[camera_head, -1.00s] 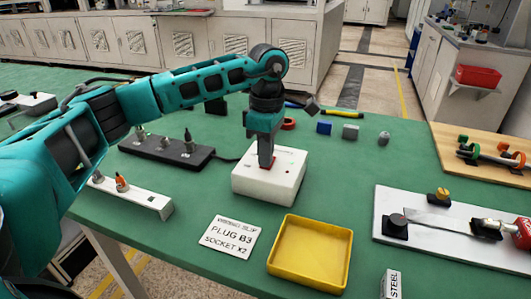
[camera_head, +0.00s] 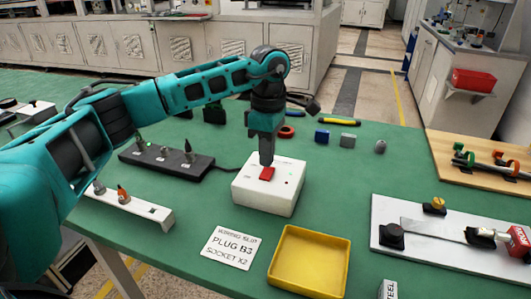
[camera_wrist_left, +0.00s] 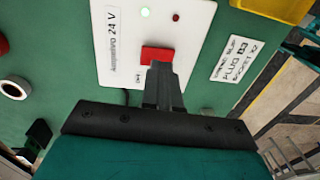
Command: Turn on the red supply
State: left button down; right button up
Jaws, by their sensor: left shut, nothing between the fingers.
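The supply is a white box (camera_head: 270,198) in the middle of the green table, with a red rocker switch (camera_head: 267,174) on top. In the left wrist view the switch (camera_wrist_left: 157,54) lies beside a "24 V" label (camera_wrist_left: 112,40). A green light (camera_wrist_left: 145,12) glows on the box, and a small dark red light (camera_wrist_left: 176,17) sits beside it. My left gripper (camera_head: 267,161) points straight down, shut and empty, its tips at the switch's far edge. The tips (camera_wrist_left: 160,68) hide part of the switch in the wrist view; a small gap seems to show. My right gripper is out of view.
A black socket strip (camera_head: 165,160) and a white strip with plugs (camera_head: 130,207) stand left. A yellow tray (camera_head: 310,262) and a card reading "PLUG B3 SOCKET X2" (camera_head: 231,247) lie in front. A white board with a clamp fixture (camera_head: 440,250) is right.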

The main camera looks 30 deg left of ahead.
aim_at(265, 176)
pick_arm(q)
notch_tip(265, 176, up, 12)
jog(key=s+p, duration=0.1)
jog(key=shift+s+d, duration=0.15)
jog(key=shift+s, duration=0.05)
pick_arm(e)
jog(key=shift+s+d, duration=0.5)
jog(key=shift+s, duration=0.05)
pick_arm(q)
jog(key=shift+f, duration=0.15)
